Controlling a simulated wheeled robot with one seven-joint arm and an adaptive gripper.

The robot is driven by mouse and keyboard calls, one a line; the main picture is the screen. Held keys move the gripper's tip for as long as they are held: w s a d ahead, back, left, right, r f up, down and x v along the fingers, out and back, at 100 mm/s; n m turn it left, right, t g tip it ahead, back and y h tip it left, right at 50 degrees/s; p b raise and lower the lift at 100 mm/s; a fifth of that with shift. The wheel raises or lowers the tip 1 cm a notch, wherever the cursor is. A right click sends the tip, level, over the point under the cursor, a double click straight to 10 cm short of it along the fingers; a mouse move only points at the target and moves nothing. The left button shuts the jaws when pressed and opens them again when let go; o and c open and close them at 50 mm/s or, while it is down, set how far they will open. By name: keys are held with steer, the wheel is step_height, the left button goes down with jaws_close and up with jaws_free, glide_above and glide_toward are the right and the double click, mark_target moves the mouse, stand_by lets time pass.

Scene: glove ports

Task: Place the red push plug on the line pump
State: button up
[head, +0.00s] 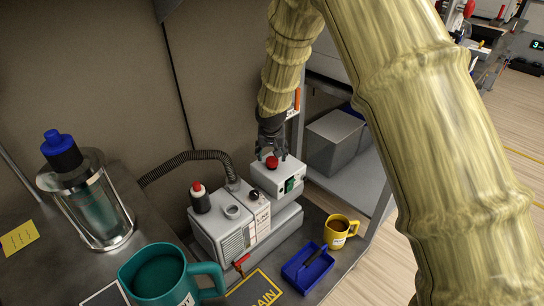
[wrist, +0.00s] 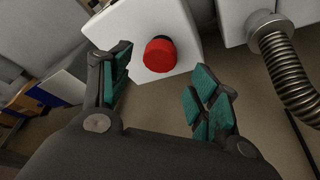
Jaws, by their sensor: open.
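A short red round plug (head: 272,162) sits on top of a white box (head: 266,180) with a green switch. In the wrist view the red plug (wrist: 159,55) has a dark ring or part at its base, on the white face (wrist: 150,20). My gripper (head: 271,157) is open just above the box, its fingers on either side of the plug. In the wrist view my gripper (wrist: 162,72) shows green pads apart, with no visible contact. The line pump (head: 230,235) is the pale, labelled machine beside the box. A black knob with a red top (head: 200,198) stands on it.
A ribbed hose (head: 190,157) runs from the pump leftward. A glass jar (head: 100,215), a teal mug (head: 160,275), a blue tray (head: 308,262) and a yellow mug (head: 338,232) stand around it. A shelf with a grey bin (head: 335,140) is behind right.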

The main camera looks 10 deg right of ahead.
steer(key=v, duration=0.7)
steer(key=shift+r+p, duration=0.35)
steer(key=shift+p, duration=0.05)
steer(key=s+d+f+g+y, duration=0.1)
steer(key=s+d+f, duration=0.1)
steer(key=s+f, duration=1)
steer(key=s+d+f+g+y, duration=0.1)
steer(key=s+d+f+g, duration=0.1)
steer(key=s+f, duration=1)
steer(key=s+d+f, duration=0.1)
steer(key=s+f, duration=0.2)
steer(key=s, duration=0.6)
steer(key=s+d+f+n+g, duration=0.1)
steer(key=s+f, duration=0.3)
steer(key=s, duration=0.5)
steer(key=s+d+f+h, duration=0.1)
steer(key=s+d+f, duration=0.2)
steer(key=s, duration=0.5)
steer(key=shift+s+f+n, duration=0.4)
steer(key=shift+f, duration=0.1)
